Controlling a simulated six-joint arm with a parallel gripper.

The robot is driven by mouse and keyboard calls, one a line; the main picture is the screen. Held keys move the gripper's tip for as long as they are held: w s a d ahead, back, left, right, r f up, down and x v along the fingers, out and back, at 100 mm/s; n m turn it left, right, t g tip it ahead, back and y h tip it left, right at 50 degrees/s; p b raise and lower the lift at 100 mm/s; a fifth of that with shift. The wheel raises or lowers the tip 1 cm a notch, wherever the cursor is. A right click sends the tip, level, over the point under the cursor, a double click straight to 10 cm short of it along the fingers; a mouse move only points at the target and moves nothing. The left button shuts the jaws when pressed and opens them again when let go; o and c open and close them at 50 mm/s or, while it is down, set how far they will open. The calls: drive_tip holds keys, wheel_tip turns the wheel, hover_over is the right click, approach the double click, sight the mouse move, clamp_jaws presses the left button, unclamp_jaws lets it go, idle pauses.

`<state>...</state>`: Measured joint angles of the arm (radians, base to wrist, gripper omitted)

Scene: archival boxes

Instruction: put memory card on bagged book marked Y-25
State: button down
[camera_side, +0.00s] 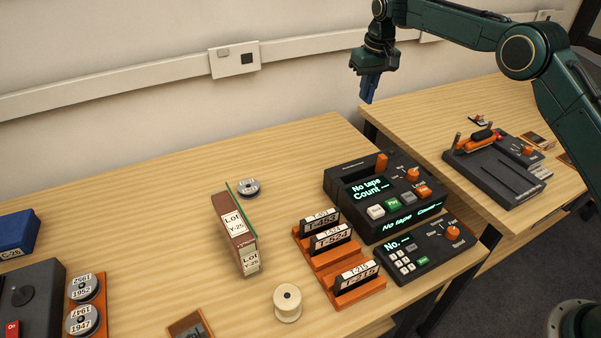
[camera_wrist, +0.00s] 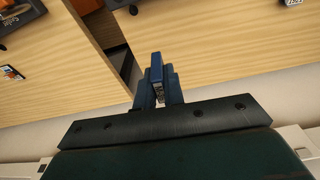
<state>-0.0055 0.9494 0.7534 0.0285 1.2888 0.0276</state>
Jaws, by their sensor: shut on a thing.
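The bagged book marked Y-25 (camera_side: 233,232) stands upright on the near table in the side view. It is brown, with white "Lot Y-25" labels on its top and its end and a green strip along the far edge. My gripper (camera_side: 369,90) is high above the tables near the wall, right of and well away from the book. In the wrist view my gripper (camera_wrist: 159,88) is shut on a slim blue piece, seemingly the memory card (camera_wrist: 156,66), which juts out between the blue fingers. Its face is mostly hidden.
A dark tape counter (camera_side: 345,183) and an orange rack (camera_side: 323,262) of labelled cards stand right of the book. A thread spool (camera_side: 288,303) is in front, a grey reel (camera_side: 248,188) behind. A gap separates the two tables.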

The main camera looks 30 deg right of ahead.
drive_tip(key=s+a+n, duration=0.1)
drive_tip(key=s+a, duration=0.1)
drive_tip(key=a, duration=1)
drive_tip(key=n, duration=0.4)
hover_over(238, 233)
drive_tip(key=shift+y, duration=0.4)
drive_tip(key=shift+s+d+f, duration=0.1)
drive_tip(key=shift+s+f, duration=0.05)
drive_tip(key=shift+f, duration=1.85)
drive_tip(key=shift+s+f, duration=0.15)
drive_tip(key=shift+f, duration=1.8)
drive_tip(key=shift+f, duration=0.1)
drive_tip(key=c, duration=1.5)
unclamp_jaws()
